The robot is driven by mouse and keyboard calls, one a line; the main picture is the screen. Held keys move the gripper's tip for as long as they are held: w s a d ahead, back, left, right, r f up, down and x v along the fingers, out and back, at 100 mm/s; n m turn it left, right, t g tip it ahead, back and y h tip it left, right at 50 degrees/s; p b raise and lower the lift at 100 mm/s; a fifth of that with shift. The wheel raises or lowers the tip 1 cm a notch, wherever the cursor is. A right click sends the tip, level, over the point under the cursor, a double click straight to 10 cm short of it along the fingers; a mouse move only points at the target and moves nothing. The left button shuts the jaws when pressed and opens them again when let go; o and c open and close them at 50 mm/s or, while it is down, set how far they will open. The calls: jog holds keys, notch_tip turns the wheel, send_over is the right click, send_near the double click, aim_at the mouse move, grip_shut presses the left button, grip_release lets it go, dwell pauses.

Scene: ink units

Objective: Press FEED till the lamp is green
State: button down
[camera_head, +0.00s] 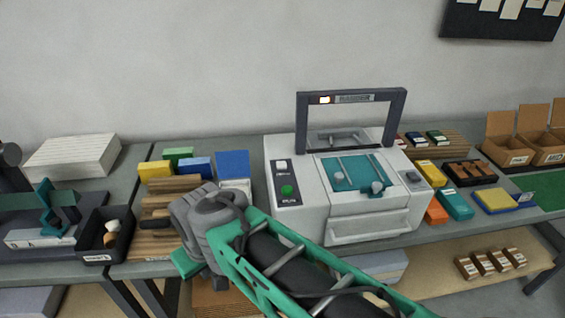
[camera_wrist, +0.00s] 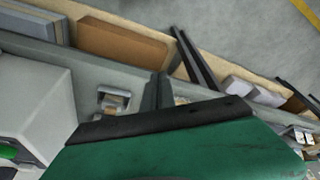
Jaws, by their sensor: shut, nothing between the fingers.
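A white machine (camera_head: 312,215) stands on the bench, with a teal plate (camera_head: 352,172) on top and a dark upright frame (camera_head: 401,112) above it. A small lamp (camera_head: 325,99) on the frame's top bar glows yellowish-white, not green. The left panel carries a white switch (camera_head: 282,166) and a green round button (camera_head: 287,190). A dark control (camera_head: 412,177) sits at the right; its label is too small to read, and I cannot make out FEED. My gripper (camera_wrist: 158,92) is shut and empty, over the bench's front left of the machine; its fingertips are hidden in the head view.
Left of the machine lie wooden slats (camera_head: 150,215), yellow and blue boxes (camera_head: 196,167) and a black tray (camera_head: 92,256). Right of it are small coloured boxes (camera_head: 456,204) and open cartons (camera_head: 505,140). A lower shelf (camera_head: 530,270) runs below.

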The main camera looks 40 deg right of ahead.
jog(key=w+d+r+m+t+p, duration=0.2)
jog(key=w+d+r+m+p, duration=0.3)
jog(key=w+d+r, duration=0.6)
notch_tip(320, 180, up, 8)
jog(key=m+t+p, duration=0.4)
jog(key=p, duration=0.2)
send_over(284, 165)
jog(key=shift+r, duration=0.1)
jog(key=shift+b, duration=0.3)
notch_tip(284, 165, down, 9)
jog(key=b, duration=0.7)
jog(key=shift+f, duration=0.35)
